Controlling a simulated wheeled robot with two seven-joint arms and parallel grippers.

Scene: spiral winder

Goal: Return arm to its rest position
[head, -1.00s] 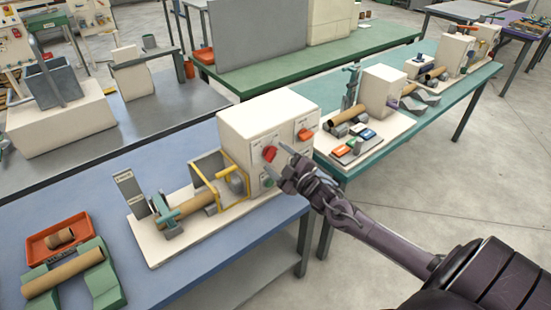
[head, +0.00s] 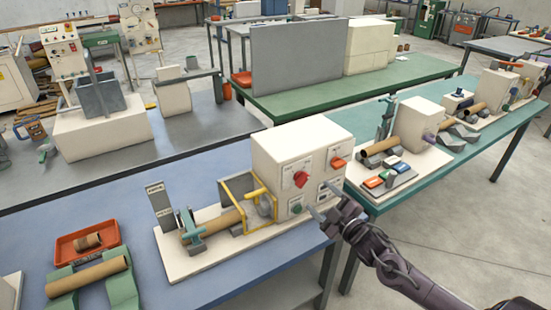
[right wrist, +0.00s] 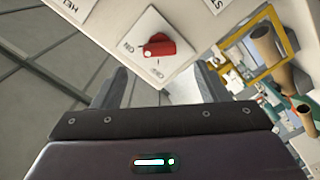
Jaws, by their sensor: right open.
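My right gripper (head: 328,205) is open and empty in front of the lower right of the winder's white control box (head: 300,150). It is below and to the right of the red knob (head: 301,179), apart from it. In the right wrist view the two fingers (right wrist: 163,88) are spread, with the red knob (right wrist: 160,46) on its white plate beyond them. My left gripper is not in view.
The winder stands on a blue table (head: 130,210). An orange tray (head: 70,246) and a tube on green cradles (head: 88,276) are at the left. A teal table (head: 425,178) with more machines runs to the right. Bare floor (head: 465,225) lies right of the arm.

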